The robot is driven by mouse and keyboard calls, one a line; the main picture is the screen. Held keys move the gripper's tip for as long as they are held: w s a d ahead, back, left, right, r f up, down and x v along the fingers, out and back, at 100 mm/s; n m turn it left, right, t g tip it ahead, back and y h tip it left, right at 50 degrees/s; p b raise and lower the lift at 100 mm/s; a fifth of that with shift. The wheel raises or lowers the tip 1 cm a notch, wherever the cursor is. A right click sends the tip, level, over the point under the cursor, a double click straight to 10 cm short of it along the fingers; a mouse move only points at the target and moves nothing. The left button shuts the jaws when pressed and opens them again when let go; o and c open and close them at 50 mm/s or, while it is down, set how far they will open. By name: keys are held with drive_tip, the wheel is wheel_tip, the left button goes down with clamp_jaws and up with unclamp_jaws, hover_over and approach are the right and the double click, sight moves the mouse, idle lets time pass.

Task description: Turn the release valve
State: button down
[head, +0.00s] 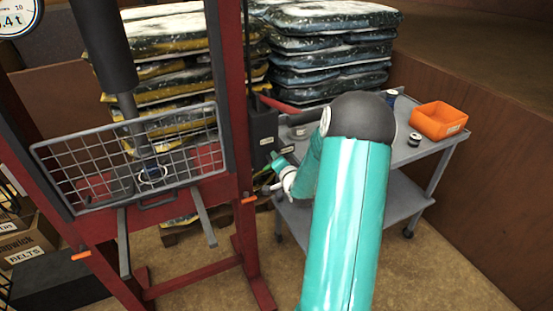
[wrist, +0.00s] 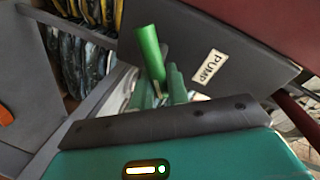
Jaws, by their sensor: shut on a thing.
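The release valve shows as a green bar handle (wrist: 150,52) sticking up beside the dark grey pump box (wrist: 235,50), which has a PUMP label. My gripper (wrist: 160,88) is shut on the green handle, with a finger on each side of its lower part. In the head view my gripper (head: 279,168) is at the lower right of the pump box (head: 263,135), on the right post of the red press frame (head: 232,120). The handle's base is hidden by my fingers and wrist.
A grey wire guard (head: 135,155) covers the press front. A red lever (head: 290,106) sticks out above the pump box. A grey cart (head: 430,155) with an orange bin (head: 438,120) stands close on the right. Stacked bags (head: 330,50) are behind.

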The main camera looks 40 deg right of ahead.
drive_tip(key=m, duration=0.1)
drive_tip(key=m+y, duration=0.1)
drive_tip(key=m, duration=0.1)
drive_tip(key=shift+s+d+f, duration=0.1)
drive_tip(key=shift+d+f, duration=0.1)
drive_tip(key=shift+f, duration=0.15)
drive_tip(key=shift+f+m+y, duration=0.25)
drive_tip(key=shift+m+y, duration=0.15)
drive_tip(key=shift+m, duration=0.6)
drive_tip(key=c, duration=1.4)
unclamp_jaws()
drive_tip(key=shift+c, duration=0.2)
drive_tip(key=shift+s, duration=0.1)
drive_tip(key=v, duration=1.3)
drive_tip(key=shift+s, duration=0.25)
drive_tip(key=shift+a, duration=0.1)
